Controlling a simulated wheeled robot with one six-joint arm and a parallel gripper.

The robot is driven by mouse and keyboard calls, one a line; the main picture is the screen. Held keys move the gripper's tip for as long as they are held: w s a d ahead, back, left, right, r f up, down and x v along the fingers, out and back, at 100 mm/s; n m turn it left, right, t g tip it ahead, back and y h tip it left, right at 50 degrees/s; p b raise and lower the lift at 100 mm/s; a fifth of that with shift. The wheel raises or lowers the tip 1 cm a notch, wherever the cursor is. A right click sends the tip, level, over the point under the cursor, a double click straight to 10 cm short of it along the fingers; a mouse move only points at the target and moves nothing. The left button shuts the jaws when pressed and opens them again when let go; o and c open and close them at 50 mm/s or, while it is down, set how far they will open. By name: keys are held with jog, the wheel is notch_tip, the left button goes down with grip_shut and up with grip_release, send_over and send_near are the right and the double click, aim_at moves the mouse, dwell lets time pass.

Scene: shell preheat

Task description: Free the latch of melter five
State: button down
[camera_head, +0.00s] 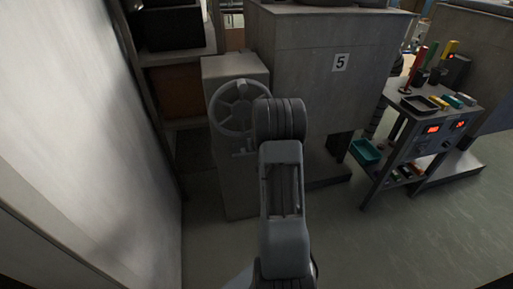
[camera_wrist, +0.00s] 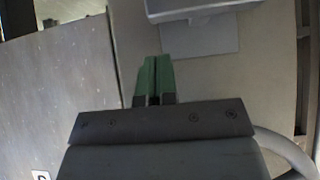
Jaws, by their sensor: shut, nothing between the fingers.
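Melter five is the big grey body marked "5" (camera_head: 340,62) in the head view. A grey cabinet (camera_head: 235,68) with a spoked handwheel (camera_head: 217,110) stands at its left. A small light fitting (camera_head: 238,153) sits below the wheel, partly behind my arm; it may be the latch. In the wrist view a pale block on a flat plate (camera_wrist: 205,38) appears to be this fitting. My gripper (camera_wrist: 154,60) is shut and empty, its green fingertips just short of the plate; I cannot tell if they touch. The head view hides it behind my arm.
A curved wheel rim (camera_wrist: 280,150) is close at the right of the wrist view. A pale wall (camera_head: 80,120) stands at the left of the head view. A work cart (camera_head: 410,140) with trays and tools is at the right. Floor (camera_head: 400,240) is clear at the lower right.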

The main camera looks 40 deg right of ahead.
jog(key=shift+s+f+b, duration=0.1)
jog(key=shift+f+b, duration=0.8)
jog(key=shift+f, duration=0.8)
jog(key=shift+a+r+p, duration=0.1)
jog(key=shift+a+p, duration=0.05)
jog(key=shift+p, duration=0.3)
jog(key=shift+p, duration=0.55)
